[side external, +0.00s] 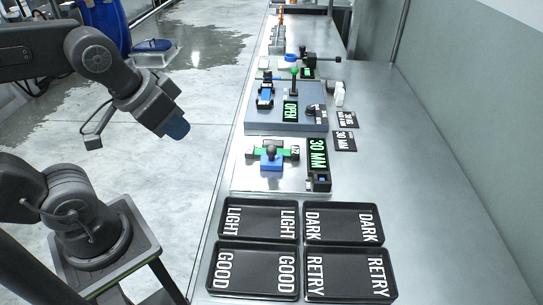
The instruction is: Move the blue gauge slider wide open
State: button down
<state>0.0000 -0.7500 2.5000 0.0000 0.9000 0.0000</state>
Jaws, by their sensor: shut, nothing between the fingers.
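The blue gauge slider (271,160) sits on the metal gauge plate (247,184) in the middle of the bench, with a dark round knob on top and a green and black bar behind it. A green "30 MM" display (318,154) stands to its right on the same plate. My gripper (176,127) is shut and empty, high to the left of the bench, over the floor and well apart from the slider. Its tip looks dark blue. The slider is not covered by my arm.
Four black trays, marked LIGHT (230,238), DARK (340,238), GOOD (250,292) and RETRY (347,296), lie in front.

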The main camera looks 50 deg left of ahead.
aim_at(272, 149)
jog(key=c, duration=1.8)
grip_release()
jog(key=shift+o, duration=0.7)
jog(key=shift+w+r, duration=0.15)
jog(key=o, duration=0.8)
jog(key=w+g, duration=0.1)
jog(key=w, duration=0.2)
jog(key=w+g, duration=0.1)
jog(key=w, duration=0.3)
jog(key=w+r, duration=0.1)
jog(key=w, duration=0.3)
jog(key=shift+a+r+g, duration=0.1)
jog(key=shift+a+g, duration=0.2)
jog(key=shift+g, duration=0.1)
jog(key=w+f+g, duration=0.2)
jog(key=w+f, duration=0.3)
jog(key=w, duration=0.6)
jog(key=shift+w+a+f+g, duration=0.2)
jog(key=shift+a+f+g, duration=0.15)
jog(key=shift+a+g, duration=0.1)
notch_tip(272, 149, down, 14)
jog(key=shift+w, duration=0.1)
jog(key=shift+c, duration=0.3)
grip_shut()
